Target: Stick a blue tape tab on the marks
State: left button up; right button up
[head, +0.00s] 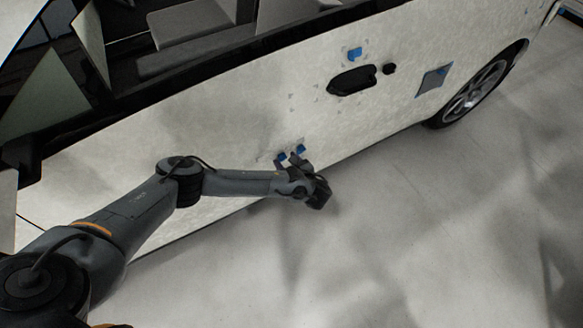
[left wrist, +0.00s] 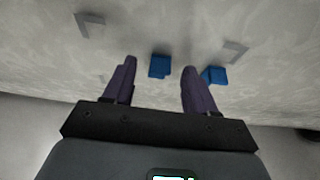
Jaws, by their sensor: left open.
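My left gripper (head: 291,161) is at the lower part of the pale car side, its fingers toward the panel. In the left wrist view its two fingers (left wrist: 159,68) are apart. A blue tape tab (left wrist: 159,65) shows in the gap between the fingertips; I cannot tell whether it touches the panel. A second blue tab (left wrist: 214,75) lies right of the right finger, beside a grey corner mark (left wrist: 236,50). Another grey corner mark (left wrist: 90,24) is at the upper left. In the head view, two blue tabs (head: 300,148) show by the gripper. My right gripper is not in view.
Higher on the car side are another blue piece (head: 354,54), a dark handle recess (head: 352,80) and a grey square patch (head: 434,80) with blue at its edge. A wheel (head: 474,90) is at the right. The pale floor (head: 400,240) beside the car is clear.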

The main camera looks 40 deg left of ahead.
pick_arm(q)
jog(key=shift+w+a+f, duration=0.15)
jog(key=shift+a, duration=0.15)
grip_shut()
jog(key=c, duration=0.7)
grip_release()
jog(key=shift+c, duration=0.2)
grip_shut()
jog(key=shift+d, duration=0.15)
jog(key=shift+s+d+p, duration=0.25)
jog(key=shift+d+p, duration=0.15)
jog(key=shift+d, duration=0.1)
jog(key=shift+s+d, duration=0.1)
jog(key=shift+d, duration=0.05)
